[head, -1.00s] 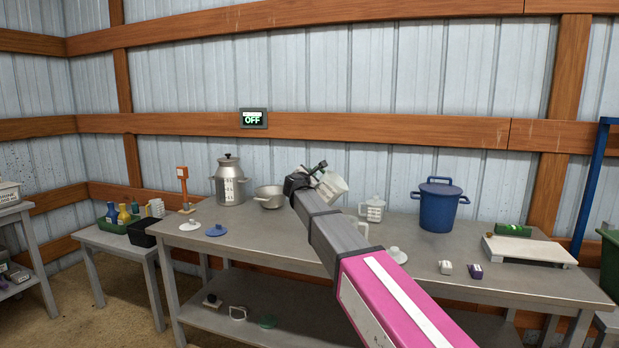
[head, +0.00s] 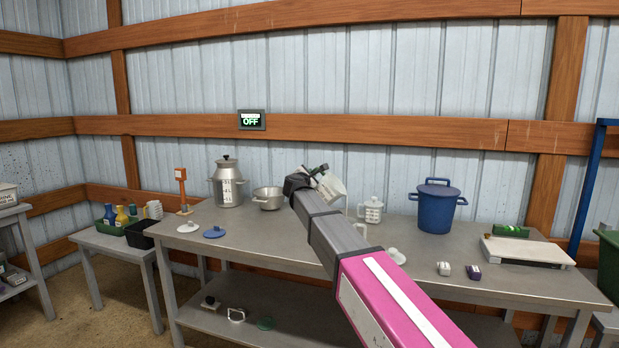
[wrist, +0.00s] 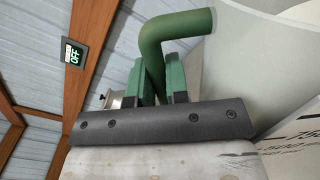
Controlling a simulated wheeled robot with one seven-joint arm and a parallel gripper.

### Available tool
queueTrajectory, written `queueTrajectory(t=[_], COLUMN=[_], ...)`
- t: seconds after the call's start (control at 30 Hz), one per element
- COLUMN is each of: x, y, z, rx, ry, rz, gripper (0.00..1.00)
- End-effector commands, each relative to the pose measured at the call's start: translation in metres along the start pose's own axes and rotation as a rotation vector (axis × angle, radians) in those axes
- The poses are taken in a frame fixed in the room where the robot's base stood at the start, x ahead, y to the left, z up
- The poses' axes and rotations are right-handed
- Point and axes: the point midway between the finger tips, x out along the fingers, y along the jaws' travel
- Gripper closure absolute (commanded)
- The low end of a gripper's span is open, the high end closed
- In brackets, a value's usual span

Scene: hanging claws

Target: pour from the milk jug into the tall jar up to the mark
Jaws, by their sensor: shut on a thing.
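My gripper (head: 318,172) is shut on the handle of a whitish jug (head: 333,186), held tilted above the bench. In the wrist view the dark green handle (wrist: 152,45) sits between the green fingertips (wrist: 158,82); the pale jug body (wrist: 295,145) with printed scale marks fills the right side. Its contents are hidden. A tall metal vessel (head: 228,183) with a lid and a white scale strip stands at the back left. A shorter white lidded vessel with marks (head: 372,210) stands right of the held jug. I cannot tell for sure which is the tall jar.
A metal pan (head: 268,198) stands left of my gripper. A blue lidded pot (head: 437,206) and a white board (head: 526,251) are to the right. A wall display (head: 251,120) reads OFF.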

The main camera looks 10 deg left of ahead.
Motion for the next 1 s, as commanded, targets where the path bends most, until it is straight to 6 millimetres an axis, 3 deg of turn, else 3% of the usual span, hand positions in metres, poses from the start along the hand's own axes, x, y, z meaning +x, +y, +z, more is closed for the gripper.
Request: queueTrajectory(t=[1.0], x=[-0.0001], y=[-0.0012], z=[0.0060], rx=[0.067], ry=[-0.001], rz=[0.002], gripper=[1.00])
